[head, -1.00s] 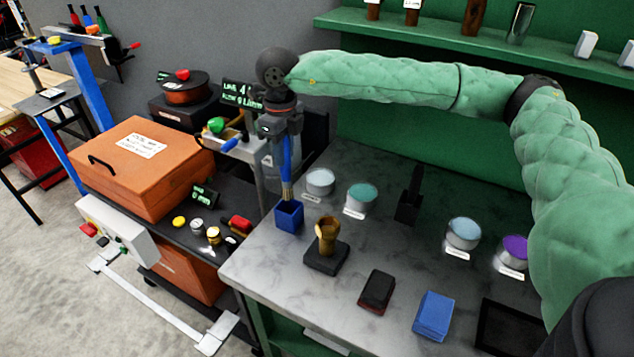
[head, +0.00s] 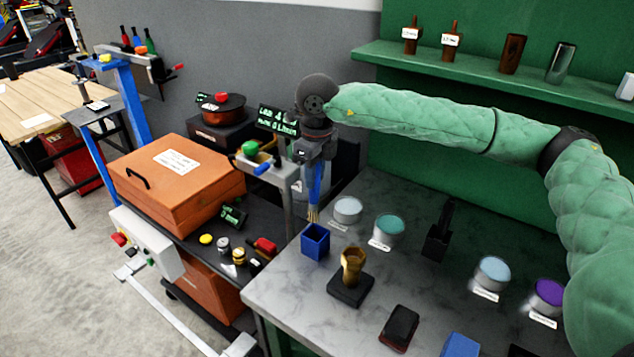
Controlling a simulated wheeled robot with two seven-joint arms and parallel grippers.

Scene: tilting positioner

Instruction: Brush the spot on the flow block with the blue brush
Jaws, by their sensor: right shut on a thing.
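My right gripper (head: 314,158) is shut on the blue brush (head: 315,182) and holds it upright, bristles down. The pale bristle tip is at or just above the open top of the blue square cup (head: 315,243); I cannot tell whether it touches. A brass fitting (head: 351,264) stands on a black base on the grey bench, in front and to the right of the cup. I cannot tell for sure which thing is the flow block, and no spot can be made out. My left gripper is not in view.
Several paint tins, one of them teal (head: 389,229), and a black upright holder (head: 438,236) stand on the bench (head: 300,295). A cart at left bears an orange box (head: 175,190), small coloured parts and a display (head: 278,121). A green shelf (head: 480,83) runs behind.

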